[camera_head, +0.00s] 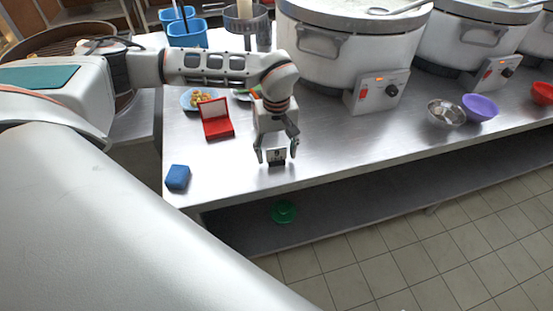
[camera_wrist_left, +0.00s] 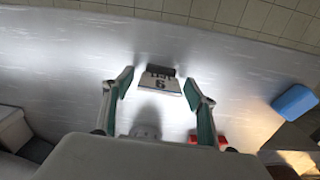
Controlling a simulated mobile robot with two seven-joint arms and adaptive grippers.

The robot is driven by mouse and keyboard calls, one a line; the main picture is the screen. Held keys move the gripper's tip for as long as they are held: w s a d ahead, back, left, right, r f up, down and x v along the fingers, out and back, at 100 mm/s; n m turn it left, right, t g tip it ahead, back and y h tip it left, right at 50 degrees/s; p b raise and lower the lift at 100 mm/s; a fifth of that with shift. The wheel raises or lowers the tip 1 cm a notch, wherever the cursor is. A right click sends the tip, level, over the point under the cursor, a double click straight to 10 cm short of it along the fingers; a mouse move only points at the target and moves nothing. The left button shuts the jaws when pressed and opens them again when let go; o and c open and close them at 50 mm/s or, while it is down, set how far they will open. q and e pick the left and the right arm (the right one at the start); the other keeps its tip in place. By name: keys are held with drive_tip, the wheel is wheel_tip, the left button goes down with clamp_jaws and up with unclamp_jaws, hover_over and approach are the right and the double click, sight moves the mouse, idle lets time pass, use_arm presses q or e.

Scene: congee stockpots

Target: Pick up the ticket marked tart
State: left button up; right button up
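A small ticket (camera_head: 277,154), white with a dark top and dark marks, stands on the steel counter near its front edge. In the left wrist view the ticket (camera_wrist_left: 159,82) shows a large digit and a short line of letters, too small to read surely. My left gripper (camera_head: 278,158) points down over it. Its fingers are open, one on each side of the ticket, and the left wrist view shows a gap between each finger and the ticket. My right gripper is in neither view.
A red open case (camera_head: 217,122) and a bowl of food (camera_head: 198,98) stand behind left. A blue block (camera_head: 177,177) lies near the front left edge. Large white stockpots (camera_head: 345,50) line the back. A metal bowl (camera_head: 446,113) and purple bowl (camera_head: 481,107) sit right. The counter between is clear.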

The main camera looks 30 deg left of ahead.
use_arm(q)
drive_tip(key=c, duration=0.8)
drive_tip(key=shift+c, duration=0.2)
drive_tip(key=shift+r, duration=0.15)
